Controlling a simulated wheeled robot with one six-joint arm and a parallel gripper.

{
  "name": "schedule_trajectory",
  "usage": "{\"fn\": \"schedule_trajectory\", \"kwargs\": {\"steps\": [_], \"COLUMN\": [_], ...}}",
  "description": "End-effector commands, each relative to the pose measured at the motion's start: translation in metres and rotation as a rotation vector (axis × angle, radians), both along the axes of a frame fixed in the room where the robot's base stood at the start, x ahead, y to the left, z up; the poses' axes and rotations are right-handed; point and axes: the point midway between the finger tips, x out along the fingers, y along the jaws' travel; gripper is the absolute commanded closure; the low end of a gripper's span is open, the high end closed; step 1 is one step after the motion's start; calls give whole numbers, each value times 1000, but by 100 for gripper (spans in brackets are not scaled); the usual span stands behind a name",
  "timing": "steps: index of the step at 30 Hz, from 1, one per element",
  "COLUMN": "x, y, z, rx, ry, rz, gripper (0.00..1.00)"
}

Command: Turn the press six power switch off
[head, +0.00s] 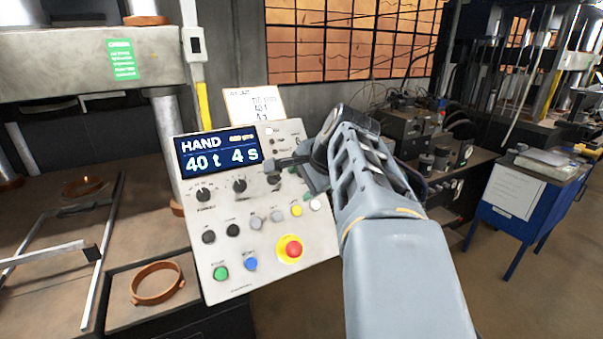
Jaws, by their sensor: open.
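A light grey control panel (220,278) stands tilted in the middle of the head view. Its display (217,152) is lit and reads HAND, 40 t, 4 s. Black rotary knobs (239,185) sit in a row below the display. My gripper (277,166) is at the panel's upper right, in front of or close to the knobs there; whether it touches one I cannot tell. Its jaws are open, and nothing is seen held. My gripper and arm hide part of the panel's right side. I cannot read which control is the power switch.
A red emergency button (292,249) on yellow, a green button (221,273) and a blue button (251,264) sit low on the panel. A copper ring (157,282) lies on the bench at left. A blue cabinet (541,222) stands at right, with open floor before it.

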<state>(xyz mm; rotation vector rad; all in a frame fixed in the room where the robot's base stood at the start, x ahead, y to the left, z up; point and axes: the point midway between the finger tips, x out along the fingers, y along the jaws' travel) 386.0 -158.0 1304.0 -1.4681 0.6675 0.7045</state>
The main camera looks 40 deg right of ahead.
Motion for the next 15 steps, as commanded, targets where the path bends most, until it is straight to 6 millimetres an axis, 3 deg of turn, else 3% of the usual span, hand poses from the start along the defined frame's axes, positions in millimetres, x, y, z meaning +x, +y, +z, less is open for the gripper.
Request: {"fn": "schedule_trajectory", "kwargs": {"steps": [1, 3, 7, 11, 15], "x": [0, -1, -2, 4, 21], "y": [-20, -39, -61, -68, -69], "z": [13, 30, 49, 50, 35], "rx": [60, 135, 227, 265, 269], "ry": [-31, -73, -125, -142, -141], "rz": [-94, -196, -312, -351, -353], "gripper": [40, 40, 40, 40, 40]}}
